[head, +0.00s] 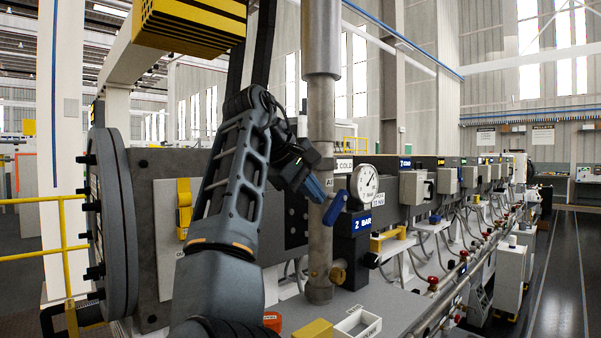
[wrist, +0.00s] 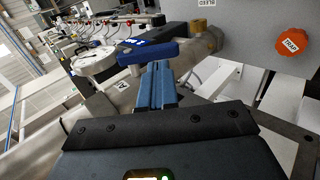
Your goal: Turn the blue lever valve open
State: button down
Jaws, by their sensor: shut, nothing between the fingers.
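The blue lever (head: 336,207) stands beside the vertical pipe, tilted with its lower end to the left. My gripper (head: 318,192) is at the pipe, just left of the lever. In the wrist view my gripper's blue fingers (wrist: 157,75) are shut together and empty, with their tips right at the lever's near side. I cannot tell whether they touch it. The lever is not between the fingers.
The vertical pipe (head: 320,120) stands close against my gripper. A round gauge (head: 365,182) sits right of the lever, above a "2 BAR" label (head: 363,223). An orange knob (wrist: 291,42) is at the right in the wrist view. An open white box (head: 358,324) is below.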

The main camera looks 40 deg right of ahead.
aim_at(329, 212)
jog(key=shift+x, duration=1.85)
jog(key=shift+f, duration=0.1)
